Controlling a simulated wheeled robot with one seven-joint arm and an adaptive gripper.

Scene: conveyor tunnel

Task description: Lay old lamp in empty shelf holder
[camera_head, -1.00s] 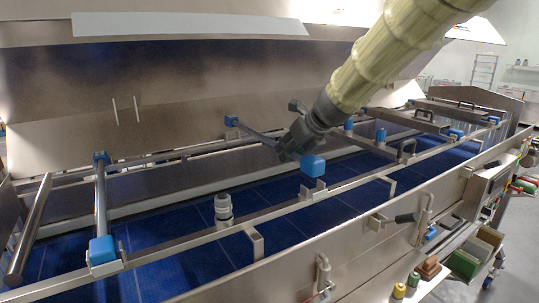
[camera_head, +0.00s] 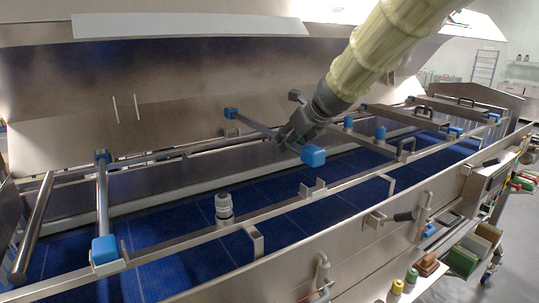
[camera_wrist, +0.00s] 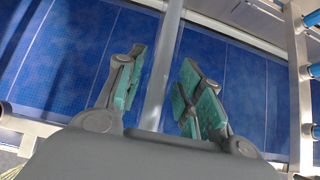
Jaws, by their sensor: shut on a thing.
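The old lamp is a thin grey tube with blue end caps, and its near cap (camera_head: 313,155) and far cap (camera_head: 231,113) stick out on either side of my gripper (camera_head: 295,138). My gripper is shut on the tube near its near end and holds it above the conveyor, crosswise to the frame rails. In the wrist view the tube (camera_wrist: 168,28) runs between the teal finger pads of my gripper (camera_wrist: 162,72). An open bracket (camera_head: 313,190) on the front rail stands below the near cap. I cannot tell which place is the empty shelf holder.
Another blue-capped tube (camera_head: 101,205) lies across the rails at left. A grey fitting (camera_head: 223,208) stands near the front rail. A cart or shelf with green boxes (camera_head: 466,258) and small jars (camera_head: 411,280) is at lower right. The slanted metal hood (camera_head: 200,95) rises behind.

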